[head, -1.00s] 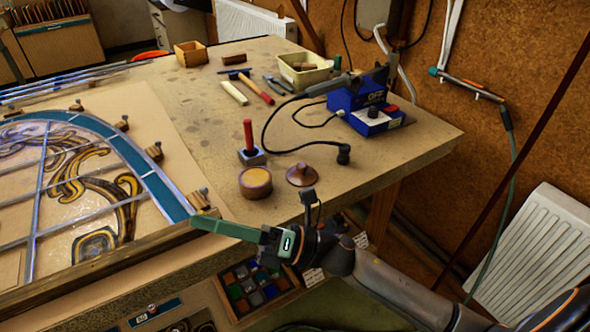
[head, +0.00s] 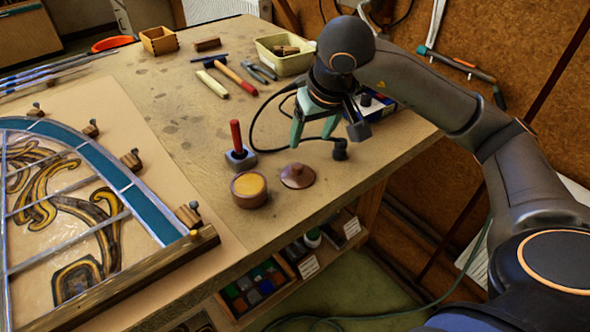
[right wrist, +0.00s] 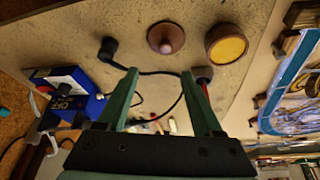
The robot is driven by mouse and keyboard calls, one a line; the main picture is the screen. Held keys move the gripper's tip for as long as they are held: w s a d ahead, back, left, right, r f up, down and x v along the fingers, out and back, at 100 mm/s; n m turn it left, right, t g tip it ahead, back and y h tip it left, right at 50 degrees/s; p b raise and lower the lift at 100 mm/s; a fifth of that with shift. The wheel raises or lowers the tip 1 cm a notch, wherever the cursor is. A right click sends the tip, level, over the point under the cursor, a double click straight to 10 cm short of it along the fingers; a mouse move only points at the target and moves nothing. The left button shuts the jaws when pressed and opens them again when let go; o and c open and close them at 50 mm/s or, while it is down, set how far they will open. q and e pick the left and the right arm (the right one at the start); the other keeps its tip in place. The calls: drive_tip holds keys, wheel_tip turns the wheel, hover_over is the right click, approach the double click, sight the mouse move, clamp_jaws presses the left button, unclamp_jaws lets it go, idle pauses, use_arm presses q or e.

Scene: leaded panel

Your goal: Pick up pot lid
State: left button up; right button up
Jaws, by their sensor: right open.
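The pot lid (head: 297,176) is a brown round disc with a small knob on top. It lies knob up on the bench near the front edge, just right of a round brown pot (head: 249,189) with a yellow-orange top. My right gripper (head: 312,138) is open and empty, above the bench and behind the lid, with its green fingers pointing down. In the right wrist view the lid (right wrist: 166,38) shows beyond the open fingertips (right wrist: 160,72), clear of them, with the pot (right wrist: 227,44) to its right. My left gripper is not in view.
A black cable ends in a plug (head: 340,150) right of the lid. The leaded panel (head: 150,205) lies at left. A blue soldering unit (right wrist: 68,92) stands near my right arm.

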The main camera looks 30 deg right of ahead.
hover_over(298, 166)
drive_tip(key=s, duration=0.2)
drive_tip(key=f, duration=0.5)
drive_tip(key=shift+d+f, duration=0.15)
drive_tip(key=shift+d, duration=0.1)
drive_tip(key=f, duration=0.3)
drive_tip(key=w+f, duration=0.1)
drive_tip(key=shift+w+a+f+p, duration=0.1)
drive_tip(key=shift+a+f+p, duration=0.2)
drive_tip(key=shift+f, duration=0.05)
drive_tip(key=shift+w+f, duration=0.15)
drive_tip(key=shift+f, duration=0.2)
clamp_jaws()
